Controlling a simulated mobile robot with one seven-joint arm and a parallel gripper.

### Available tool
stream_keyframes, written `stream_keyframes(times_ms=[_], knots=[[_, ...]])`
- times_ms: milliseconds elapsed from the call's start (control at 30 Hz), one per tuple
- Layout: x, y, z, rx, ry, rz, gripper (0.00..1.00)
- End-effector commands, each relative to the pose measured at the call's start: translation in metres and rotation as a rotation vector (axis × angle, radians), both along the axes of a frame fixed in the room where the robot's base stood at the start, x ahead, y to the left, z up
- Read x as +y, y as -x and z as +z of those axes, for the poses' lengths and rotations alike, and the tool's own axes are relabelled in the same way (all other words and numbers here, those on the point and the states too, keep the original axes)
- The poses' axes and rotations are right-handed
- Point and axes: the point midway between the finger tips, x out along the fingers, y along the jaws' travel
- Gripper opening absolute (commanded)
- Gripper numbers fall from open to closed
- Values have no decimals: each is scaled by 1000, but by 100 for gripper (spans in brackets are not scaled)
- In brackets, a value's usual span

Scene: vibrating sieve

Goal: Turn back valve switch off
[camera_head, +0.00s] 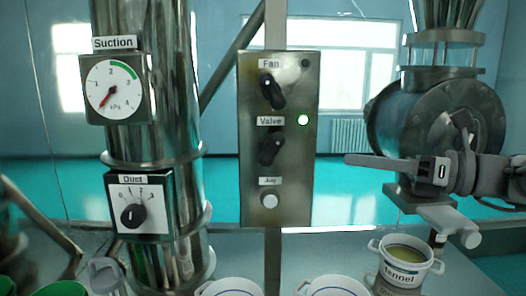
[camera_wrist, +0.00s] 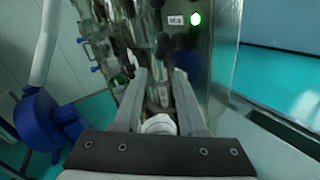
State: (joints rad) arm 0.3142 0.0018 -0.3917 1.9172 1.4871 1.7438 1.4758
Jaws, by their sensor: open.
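The valve switch (camera_head: 269,146) is a black knob under the "Valve" label on a grey metal control panel (camera_head: 290,215). Its handle is tilted from upper right to lower left. A green lamp (camera_head: 303,120) beside it is lit and also shows in the wrist view (camera_wrist: 196,18). My gripper (camera_head: 348,160) is to the right of the panel, pointing left, apart from the knob in the head view. In the wrist view my gripper (camera_wrist: 161,76) has its two fingers spread with a gap between them. A dark knob-like shape (camera_wrist: 162,44) shows beyond the fingertips.
The fan knob (camera_head: 272,92) is above the valve switch and the white Jog button (camera_head: 269,200) below it. A steel duct with a Suction gauge (camera_head: 112,90) and Duct dial (camera_head: 138,206) stands left. A labelled container (camera_head: 404,275) is below my arm. Blue equipment (camera_wrist: 40,118) shows in the wrist view.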

Motion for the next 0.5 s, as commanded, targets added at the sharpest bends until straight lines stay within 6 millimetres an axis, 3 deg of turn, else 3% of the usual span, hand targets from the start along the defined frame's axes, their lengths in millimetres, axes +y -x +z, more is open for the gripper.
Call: stream_keyframes(times_ms=[167, 500], knots=[[2, -6, 3, 8, -31, -4, 41], [58, -37, 3, 8, -28, -2, 41]])
